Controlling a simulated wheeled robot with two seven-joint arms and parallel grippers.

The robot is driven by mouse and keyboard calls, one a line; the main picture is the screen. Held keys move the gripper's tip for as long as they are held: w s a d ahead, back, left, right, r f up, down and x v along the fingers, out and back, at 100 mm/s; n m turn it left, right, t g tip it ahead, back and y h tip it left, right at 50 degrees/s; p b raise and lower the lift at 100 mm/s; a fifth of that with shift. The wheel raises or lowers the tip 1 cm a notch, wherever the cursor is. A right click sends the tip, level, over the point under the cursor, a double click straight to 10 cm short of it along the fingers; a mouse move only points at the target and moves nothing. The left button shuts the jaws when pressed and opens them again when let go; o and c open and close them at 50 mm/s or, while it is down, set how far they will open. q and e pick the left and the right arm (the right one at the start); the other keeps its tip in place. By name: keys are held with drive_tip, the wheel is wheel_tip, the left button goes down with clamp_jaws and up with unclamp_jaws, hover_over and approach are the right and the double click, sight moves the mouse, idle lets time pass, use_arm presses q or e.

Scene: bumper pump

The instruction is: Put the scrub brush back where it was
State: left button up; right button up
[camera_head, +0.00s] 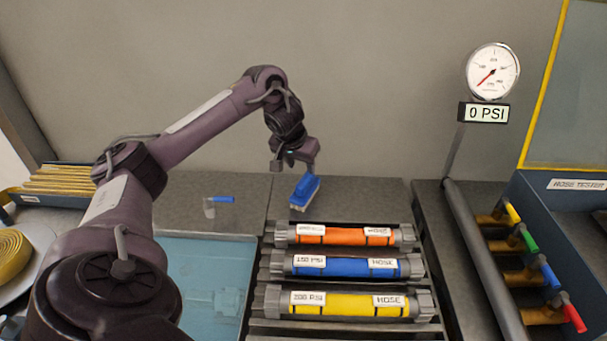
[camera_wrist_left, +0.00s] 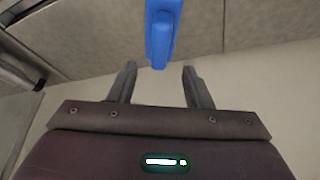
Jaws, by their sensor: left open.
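The scrub brush (camera_head: 305,190) has a blue handle and pale bristles. It is on the grey bench top behind the row of hoses, and its handle points up toward my left gripper (camera_head: 295,165). In the left wrist view, the blue handle (camera_wrist_left: 160,35) lies just past and between the spread fingertips of the left gripper (camera_wrist_left: 158,78). The fingers are open and do not grip it. I cannot tell whether the bristles rest fully on the bench. My right gripper is not in view.
Orange (camera_head: 345,235), blue (camera_head: 345,265) and yellow (camera_head: 348,303) hoses lie in front of the brush. A small blue-handled item (camera_head: 220,200) is to the left, behind a pale blue tray (camera_head: 215,248). A gauge (camera_head: 492,71) stands right, above colored valves.

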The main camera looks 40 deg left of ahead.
use_arm(q)
drive_tip(key=p+v, duration=0.1)
drive_tip(key=v, duration=0.2)
drive_tip(key=shift+s+r, duration=0.15)
drive_tip(key=shift+r, duration=0.2)
drive_tip(key=shift+f, duration=0.1)
